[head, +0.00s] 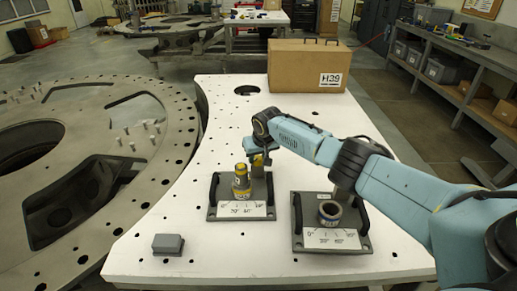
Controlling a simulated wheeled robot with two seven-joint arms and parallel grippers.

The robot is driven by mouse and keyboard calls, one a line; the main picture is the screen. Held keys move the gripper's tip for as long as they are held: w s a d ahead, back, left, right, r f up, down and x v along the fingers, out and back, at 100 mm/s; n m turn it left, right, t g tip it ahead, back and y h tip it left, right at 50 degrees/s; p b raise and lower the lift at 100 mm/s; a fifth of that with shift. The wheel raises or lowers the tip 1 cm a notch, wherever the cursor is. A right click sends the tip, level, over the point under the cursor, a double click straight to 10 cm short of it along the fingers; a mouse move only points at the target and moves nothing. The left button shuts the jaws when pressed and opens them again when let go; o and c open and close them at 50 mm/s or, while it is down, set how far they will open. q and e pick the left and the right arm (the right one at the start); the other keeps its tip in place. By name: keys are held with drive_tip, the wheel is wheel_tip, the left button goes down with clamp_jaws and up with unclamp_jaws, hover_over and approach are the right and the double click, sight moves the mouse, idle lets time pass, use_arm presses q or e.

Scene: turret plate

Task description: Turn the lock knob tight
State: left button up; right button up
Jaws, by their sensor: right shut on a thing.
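My right arm reaches in from the right, and its gripper (258,164) points down at the back of the left grey fixture (213,203). It is shut on what appears to be the lock knob, which the fingers and wrist mostly hide. A yellow-and-grey cylinder (241,184) stands upright on this fixture, just left of and in front of the gripper. The fixture has black side handles and a white angle scale (242,210) at its front. My left gripper is not in view.
A second grey fixture (310,246) with a metal ring (330,212) stands to the right, under my forearm. A small grey block (168,243) lies at the front left of the white table (200,125). A cardboard box (300,72) stands at the back. A large drilled ring plate (165,165) adjoins on the left.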

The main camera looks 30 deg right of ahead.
drive_tip(key=shift+a+m+h+p, duration=0.15)
drive_tip(key=shift+m+h+p, duration=0.3)
drive_tip(key=shift+m, duration=0.45)
drive_tip(key=shift+m+g+h, duration=0.25)
drive_tip(key=shift+m+g, duration=0.15)
drive_tip(key=shift+m, duration=0.6)
drive_tip(key=m, duration=0.2)
drive_tip(key=shift+w+f+m+g+h, duration=0.1)
drive_tip(key=shift+f+m+g+h, duration=0.05)
drive_tip(key=shift+m+g+h, duration=0.2)
drive_tip(key=shift+a+m+b, duration=0.1)
drive_tip(key=shift+m+b, duration=0.35)
drive_tip(key=shift+b, duration=0.1)
drive_tip(key=m+g+b, duration=0.1)
drive_tip(key=m+b, duration=0.1)
drive_tip(key=b, duration=0.1)
drive_tip(key=m+g+h+b, duration=0.1)
drive_tip(key=m+b, duration=0.2)
drive_tip(key=b, duration=0.1)
drive_tip(key=shift+w, duration=0.15)
use_arm(q)
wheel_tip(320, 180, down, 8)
drive_tip(key=b, duration=0.1)
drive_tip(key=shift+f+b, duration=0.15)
drive_tip(key=shift+b, duration=0.25)
use_arm(e)
drive_tip(key=shift+m+h, duration=0.25)
drive_tip(key=shift+m, duration=0.15)
drive_tip(key=o, duration=1)
